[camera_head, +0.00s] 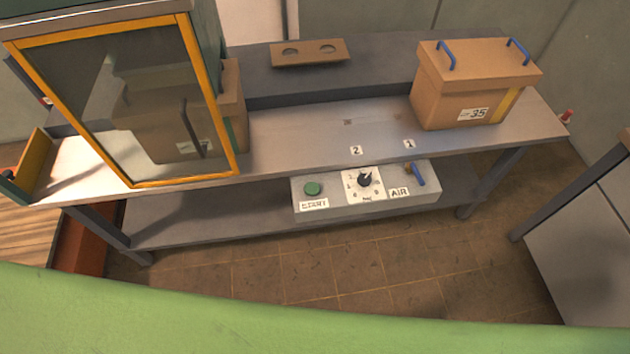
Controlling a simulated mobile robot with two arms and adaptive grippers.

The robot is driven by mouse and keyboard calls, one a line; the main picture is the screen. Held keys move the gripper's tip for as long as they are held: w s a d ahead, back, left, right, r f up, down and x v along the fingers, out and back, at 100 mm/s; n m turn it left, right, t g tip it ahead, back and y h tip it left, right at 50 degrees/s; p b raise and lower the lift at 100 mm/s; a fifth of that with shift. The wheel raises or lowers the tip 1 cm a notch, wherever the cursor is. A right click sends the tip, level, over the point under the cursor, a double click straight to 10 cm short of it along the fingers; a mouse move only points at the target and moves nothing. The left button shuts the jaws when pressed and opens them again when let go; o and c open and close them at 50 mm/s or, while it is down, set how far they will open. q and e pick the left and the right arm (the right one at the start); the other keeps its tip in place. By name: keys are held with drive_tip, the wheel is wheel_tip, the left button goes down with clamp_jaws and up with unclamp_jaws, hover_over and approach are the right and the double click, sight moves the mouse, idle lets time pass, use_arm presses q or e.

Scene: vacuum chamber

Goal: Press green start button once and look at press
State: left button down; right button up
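The green start button (312,188) sits at the left end of a grey control box (327,208) on the front of the bench, above a label reading START. A black dial (365,180) on a white plate is to its right, then an AIR label (399,192) with a blue lever (417,175). At the left of the bench stands a cabinet with an orange-framed clear front (128,182); which thing is the press, I cannot tell for sure. Neither of my grippers is in view.
A brown box (470,75) with blue handles and a 35 label stands on the bench (290,140) at the right. A brown block with two holes (309,52) lies on the raised back shelf. The bench middle is clear. A grey-topped table (585,240) is at the right edge.

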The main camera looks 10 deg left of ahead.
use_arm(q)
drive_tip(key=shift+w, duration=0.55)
